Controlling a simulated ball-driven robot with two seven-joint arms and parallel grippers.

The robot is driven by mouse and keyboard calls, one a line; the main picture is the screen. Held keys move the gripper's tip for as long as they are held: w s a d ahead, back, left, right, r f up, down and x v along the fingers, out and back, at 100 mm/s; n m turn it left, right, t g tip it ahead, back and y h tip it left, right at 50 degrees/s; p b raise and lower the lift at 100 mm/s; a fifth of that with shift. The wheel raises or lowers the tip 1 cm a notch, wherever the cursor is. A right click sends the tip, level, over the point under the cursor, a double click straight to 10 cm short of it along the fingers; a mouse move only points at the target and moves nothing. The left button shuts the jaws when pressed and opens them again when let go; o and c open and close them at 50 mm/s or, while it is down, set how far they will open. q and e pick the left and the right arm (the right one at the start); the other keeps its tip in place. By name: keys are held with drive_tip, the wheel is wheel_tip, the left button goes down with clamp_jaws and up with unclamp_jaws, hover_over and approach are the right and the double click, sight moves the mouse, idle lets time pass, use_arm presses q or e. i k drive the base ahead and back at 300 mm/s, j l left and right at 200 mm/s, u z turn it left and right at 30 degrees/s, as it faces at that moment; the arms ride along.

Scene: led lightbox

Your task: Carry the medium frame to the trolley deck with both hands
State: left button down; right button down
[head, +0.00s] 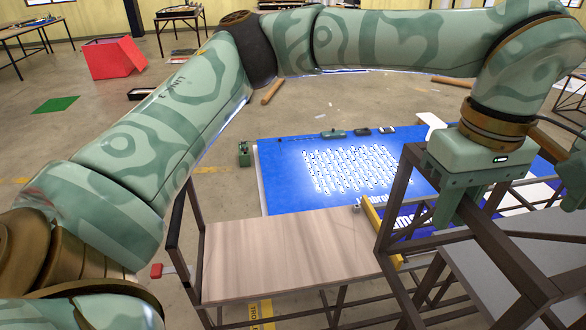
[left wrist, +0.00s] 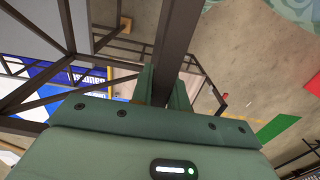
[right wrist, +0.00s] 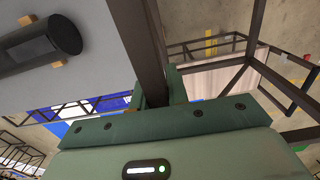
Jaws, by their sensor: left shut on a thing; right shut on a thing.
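The medium frame (head: 412,195) is an open structure of dark brown bars at the right of the head view, overlapping the right end of the trolley deck in the picture. The trolley deck (head: 285,250) is a pale wooden board with a dark upright rail at its left end. My left gripper (head: 455,212) is shut on a top bar of the frame; the left wrist view shows the bar (left wrist: 176,45) between its fingers. My right gripper (right wrist: 155,88) is shut on a dark bar (right wrist: 140,40); in the head view it is mostly cut off at the right edge.
A yellow strip (head: 372,222) is near the deck's right end. A grey surface (head: 520,262) lies at the lower right. A red box (head: 112,60) stands far left.

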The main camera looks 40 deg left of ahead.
sight(282, 247)
drive_tip(key=i+l+u, duration=0.2)
drive_tip(key=l+u, duration=0.15)
drive_tip(key=l, duration=0.2)
drive_tip(key=u, duration=1.4)
